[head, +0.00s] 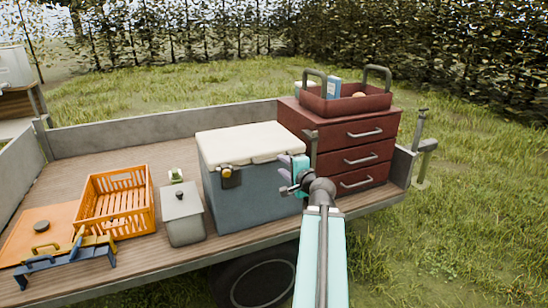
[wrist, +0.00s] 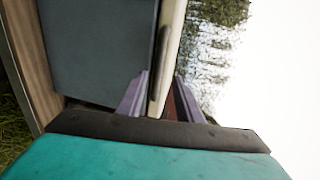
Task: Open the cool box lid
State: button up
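The cool box (head: 250,190) has a blue-grey body and a cream lid (head: 250,142), and stands near the front edge of the flatbed. The lid lies down on the body. My gripper (head: 284,175) is at the front right corner of the box. In the wrist view its two purple fingers (wrist: 162,75) stand apart, with the lid's edge (wrist: 168,60) running between them. A gap shows beside the lid, so I see no firm grip.
A dark red drawer cabinet (head: 352,157) carrying a red tray (head: 345,104) stands close right of the box. Grass surrounds the flatbed.

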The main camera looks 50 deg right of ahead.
aim_at(275, 161)
jog(key=p, duration=0.4)
jog(key=shift+w, duration=0.15)
jog(key=shift+f+p+x, duration=0.2)
jog(key=shift+p+x, duration=0.55)
jog(key=shift+x, duration=3.45)
jog(key=shift+d, duration=0.1)
grip_shut()
